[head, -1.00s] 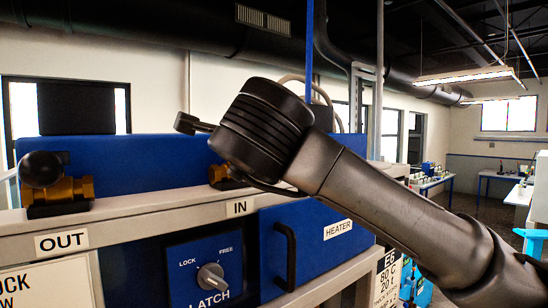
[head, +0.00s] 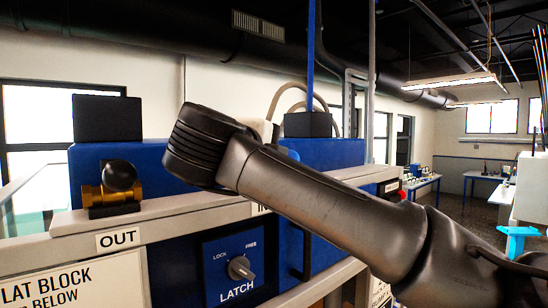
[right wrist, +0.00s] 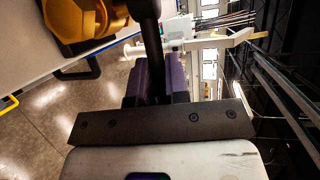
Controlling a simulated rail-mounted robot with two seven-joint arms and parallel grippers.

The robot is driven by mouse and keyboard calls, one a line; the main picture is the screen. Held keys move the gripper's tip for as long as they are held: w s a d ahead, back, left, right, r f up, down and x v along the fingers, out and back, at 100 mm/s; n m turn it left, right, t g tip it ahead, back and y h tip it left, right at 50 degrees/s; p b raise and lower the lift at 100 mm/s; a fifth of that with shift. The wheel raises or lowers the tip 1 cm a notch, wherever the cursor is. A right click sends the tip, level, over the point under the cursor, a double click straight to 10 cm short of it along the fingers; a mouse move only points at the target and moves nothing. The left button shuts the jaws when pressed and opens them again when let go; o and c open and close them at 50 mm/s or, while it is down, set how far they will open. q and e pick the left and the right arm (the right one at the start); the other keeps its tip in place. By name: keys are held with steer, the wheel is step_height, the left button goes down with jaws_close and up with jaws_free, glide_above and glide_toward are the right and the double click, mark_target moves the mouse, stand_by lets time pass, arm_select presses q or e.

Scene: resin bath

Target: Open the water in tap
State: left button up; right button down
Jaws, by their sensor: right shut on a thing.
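The water in tap shows in the right wrist view as a yellow brass body (right wrist: 70,18) with a black lever (right wrist: 150,28). My right gripper (right wrist: 157,72) is shut on this lever, which runs between its purple fingers. In the head view my right wrist hides the gripper and the in tap. The IN label (head: 259,209) is partly covered by my arm. The out tap (head: 119,185), brass with a round black end, stands on the ledge to the left above the OUT label (head: 118,238). My left gripper is not in view.
Blue housings (head: 110,158) stand behind the taps. My right arm covers most of the heater door. The ledge between out tap and wrist is clear.

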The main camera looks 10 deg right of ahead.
stand_by(0.4)
steer(key=c, duration=1.1)
jaws_free()
steer(key=shift+c, duration=0.2)
steer(key=b+v, duration=0.4)
steer(key=v, duration=0.9)
steer(key=shift+s+a, duration=0.25)
steer(key=shift+a, duration=0.05)
steer(key=shift+r, duration=0.1)
